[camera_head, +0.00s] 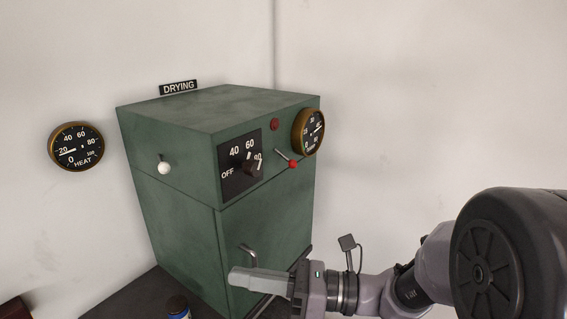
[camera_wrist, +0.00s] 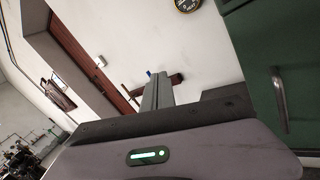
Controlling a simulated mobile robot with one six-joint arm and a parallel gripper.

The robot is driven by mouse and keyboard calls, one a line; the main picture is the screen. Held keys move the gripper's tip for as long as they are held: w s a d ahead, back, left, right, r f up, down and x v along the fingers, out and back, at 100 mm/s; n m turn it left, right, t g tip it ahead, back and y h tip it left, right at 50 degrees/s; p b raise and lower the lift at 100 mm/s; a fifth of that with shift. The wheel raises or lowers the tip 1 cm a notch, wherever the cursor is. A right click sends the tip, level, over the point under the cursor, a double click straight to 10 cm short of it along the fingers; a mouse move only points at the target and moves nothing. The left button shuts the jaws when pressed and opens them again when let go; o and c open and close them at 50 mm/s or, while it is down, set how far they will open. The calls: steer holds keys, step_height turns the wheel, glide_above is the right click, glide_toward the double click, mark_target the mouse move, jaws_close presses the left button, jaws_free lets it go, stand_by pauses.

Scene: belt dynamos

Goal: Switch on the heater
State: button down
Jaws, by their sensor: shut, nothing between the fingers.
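The heater looks to be the green drying cabinet (camera_head: 167,215) standing against the wall, with a "DRYING" sign on top. Its front has a black dial plate with a rotary knob (camera_head: 250,165), marked OFF, 40, 60 and 80. A red-tipped lever (camera_head: 292,164) sits right of the knob, below a dark red lamp (camera_head: 274,124). A white-knobbed lever (camera_head: 164,167) is on the left side. My gripper (camera_head: 236,279) is shut and empty, in front of the cabinet's lower part, below the knob and levers. In the wrist view its fingers (camera_wrist: 157,92) point up, left of the green cabinet (camera_wrist: 262,60).
A HEAT gauge (camera_head: 76,146) hangs on the wall at left, and another gauge (camera_head: 309,131) is on the cabinet's right. A metal door handle (camera_head: 248,253) is just above my gripper. A small dark jar (camera_head: 178,307) stands low in front.

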mark_target(285, 158)
steer(key=w+d+f+m+t+h+p, duration=0.1)
steer(key=w+d+m+t+h, duration=0.3)
steer(key=w+d+m+t, duration=0.8)
steer(key=w+m+t+p, duration=0.1)
steer(key=w+m+t, duration=0.1)
steer(key=m, duration=0.2)
steer(key=shift+w+d+f, duration=0.15)
steer(key=shift+w+d, duration=0.1)
steer(key=shift+d, duration=0.1)
steer(key=w+a+r+p, duration=0.2)
steer(key=w+r, duration=0.4)
steer(key=w, duration=0.3)
steer(key=shift+a+r+p, duration=0.2)
steer(key=shift+a+p, duration=0.1)
steer(key=shift+a, duration=0.4)
steer(key=shift+r, duration=0.1)
